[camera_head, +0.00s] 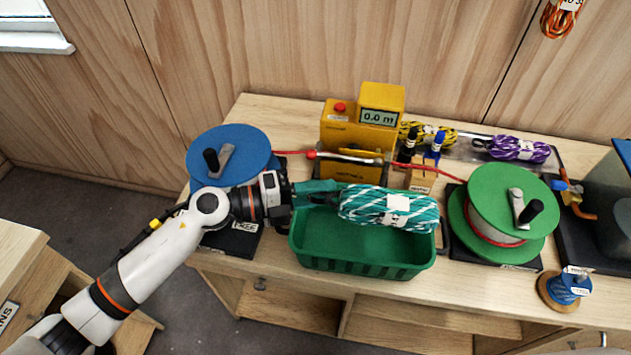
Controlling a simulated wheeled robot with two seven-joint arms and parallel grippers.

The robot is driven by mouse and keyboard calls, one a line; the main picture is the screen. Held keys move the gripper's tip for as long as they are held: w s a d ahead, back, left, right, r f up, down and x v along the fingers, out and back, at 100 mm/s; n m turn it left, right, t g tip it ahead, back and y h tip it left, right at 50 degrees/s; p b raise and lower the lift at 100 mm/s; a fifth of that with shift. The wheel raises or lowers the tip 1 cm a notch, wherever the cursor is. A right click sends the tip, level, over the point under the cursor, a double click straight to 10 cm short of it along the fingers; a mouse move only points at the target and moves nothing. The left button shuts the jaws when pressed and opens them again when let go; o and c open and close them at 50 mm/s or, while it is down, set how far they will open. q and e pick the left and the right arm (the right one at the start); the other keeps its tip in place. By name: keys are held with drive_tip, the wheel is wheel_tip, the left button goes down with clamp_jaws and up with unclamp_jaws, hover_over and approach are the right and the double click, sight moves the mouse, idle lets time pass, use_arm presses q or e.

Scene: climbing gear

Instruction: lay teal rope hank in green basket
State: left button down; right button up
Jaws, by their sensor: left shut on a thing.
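The teal rope hank (370,205), teal and white with a pale label, is stretched sideways over the back part of the green basket (362,268). Its left end reaches my left gripper (296,196), which comes in from the left and is shut on it. The hank covers part of the basket's back rim, and I cannot tell whether it touches the basket. The visible basket floor is bare. My right gripper is not in view.
A blue reel (236,150) stands left and a green reel (500,195) right of the basket. A yellow meter (352,132) with a display stands behind it. Yellow (440,135) and purple (518,149) hanks lie at the back. A small blue spool (566,290) stands at the front right.

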use_arm(q)
drive_tip(key=f+t+b, duration=0.1)
drive_tip(key=w+f+n+b, duration=0.1)
drive_tip(key=f+b, duration=0.1)
drive_tip(key=f+n+t+b, duration=0.1)
drive_tip(key=f+b, duration=0.1)
drive_tip(key=shift+w+a+f+t, duration=0.1)
drive_tip(key=shift+w+a+t, duration=0.1)
drive_tip(key=shift+w+t, duration=0.15)
idle(0.4)
drive_tip(key=c, duration=1)
unclamp_jaws()
drive_tip(key=shift+o, duration=0.2)
drive_tip(key=shift+a, duration=0.1)
